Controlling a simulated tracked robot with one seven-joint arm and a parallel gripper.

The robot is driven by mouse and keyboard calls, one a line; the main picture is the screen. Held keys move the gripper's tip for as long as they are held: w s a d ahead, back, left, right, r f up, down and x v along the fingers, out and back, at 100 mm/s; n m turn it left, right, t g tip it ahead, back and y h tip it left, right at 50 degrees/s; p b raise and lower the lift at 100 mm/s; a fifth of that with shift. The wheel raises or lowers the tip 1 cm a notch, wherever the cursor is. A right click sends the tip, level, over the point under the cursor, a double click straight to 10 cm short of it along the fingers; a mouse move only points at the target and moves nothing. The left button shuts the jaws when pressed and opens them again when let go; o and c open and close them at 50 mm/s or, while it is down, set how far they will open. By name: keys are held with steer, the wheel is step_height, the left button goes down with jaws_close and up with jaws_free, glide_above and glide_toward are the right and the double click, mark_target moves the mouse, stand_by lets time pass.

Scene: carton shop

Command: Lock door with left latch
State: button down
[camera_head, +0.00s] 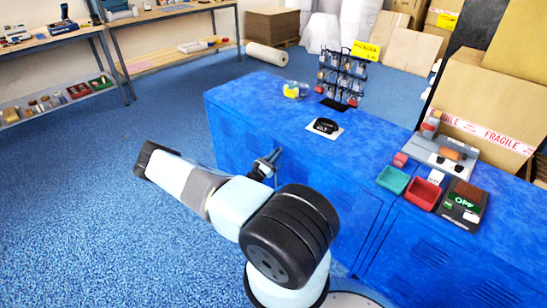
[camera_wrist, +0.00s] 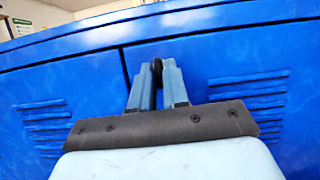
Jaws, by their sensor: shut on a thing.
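The blue cabinet (camera_head: 300,160) stands in front of me with a row of doors along its front. In the wrist view, a blue cabinet door (camera_wrist: 225,75) with slatted vents fills the right, and a vertical seam parts it from the door on the left (camera_wrist: 60,90). My gripper (camera_wrist: 157,68) is at that seam near the doors' top edge, its two fingers closed around a small dark round piece, the latch (camera_wrist: 157,68). Most of the latch is hidden between the fingers. In the head view my gripper (camera_head: 268,163) is against the cabinet front, partly hidden by my arm.
On the cabinet top are a wire rack (camera_head: 342,78), a black item on a white card (camera_head: 325,126), a green tray (camera_head: 392,180), a red tray (camera_head: 423,194) and an OFF sign (camera_head: 463,202). Cartons (camera_head: 485,105) stand behind at right. Blue floor (camera_head: 90,220) is clear at left.

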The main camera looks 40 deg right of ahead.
steer(key=shift+s, duration=0.2)
steer(key=c, duration=1.2)
jaws_free()
steer(key=shift+w, duration=0.1)
steer(key=shift+a, duration=0.15)
steer(key=v, duration=1.3)
steer(key=shift+a+f, duration=0.2)
steer(key=shift+a, duration=0.05)
